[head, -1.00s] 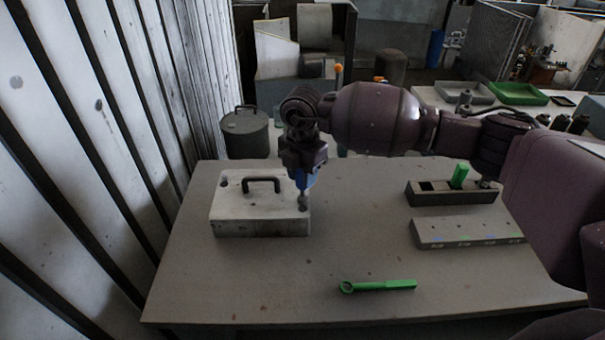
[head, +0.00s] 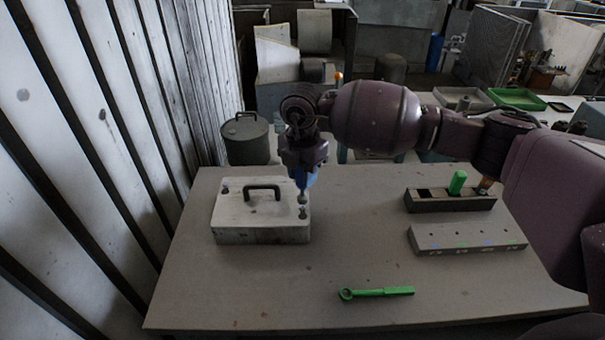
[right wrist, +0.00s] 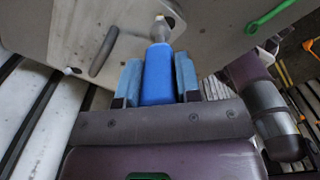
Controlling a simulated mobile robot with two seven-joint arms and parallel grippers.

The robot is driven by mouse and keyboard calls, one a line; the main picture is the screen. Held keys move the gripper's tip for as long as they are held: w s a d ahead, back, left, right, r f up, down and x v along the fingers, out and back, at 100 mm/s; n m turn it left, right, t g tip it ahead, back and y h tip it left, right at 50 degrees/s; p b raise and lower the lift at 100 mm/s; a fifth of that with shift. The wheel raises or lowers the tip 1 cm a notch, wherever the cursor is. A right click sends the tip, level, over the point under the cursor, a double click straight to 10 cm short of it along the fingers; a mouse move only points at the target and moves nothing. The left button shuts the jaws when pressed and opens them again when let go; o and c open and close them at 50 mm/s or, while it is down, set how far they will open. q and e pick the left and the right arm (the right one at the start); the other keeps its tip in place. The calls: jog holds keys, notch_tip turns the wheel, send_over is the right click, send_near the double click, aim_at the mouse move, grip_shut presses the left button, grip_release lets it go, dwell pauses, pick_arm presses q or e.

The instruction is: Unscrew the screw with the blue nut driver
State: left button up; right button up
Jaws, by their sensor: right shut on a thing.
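The pale blower housing (head: 240,222) with a dark arched handle (head: 263,187) lies on the left part of the table. One screw (head: 225,188) shows near its back left corner, and a dark screw head (head: 303,213) near its front right corner. My right gripper (head: 304,172) is shut on the blue nut driver (right wrist: 157,75) and holds it tip down over the housing's right side. The driver's grey socket (head: 302,198) appears just behind the front right screw head. I cannot tell whether it touches the housing. My left gripper is not in view.
A green ring wrench (head: 376,292) lies near the table's front. A dark holder (head: 428,206) with an upright green handle (head: 457,182) and a grey block with holes (head: 465,239) stand at the right. The middle of the table (head: 350,240) is clear. A ribbed wall is at the left.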

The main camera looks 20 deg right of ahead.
jog(key=shift+r, duration=0.4)
notch_tip(320, 180, up, 2)
jog(key=shift+r+p, duration=0.15)
jog(key=shift+p, duration=0.65)
jog(key=shift+r+p, duration=0.45)
jog(key=shift+r, duration=0.7)
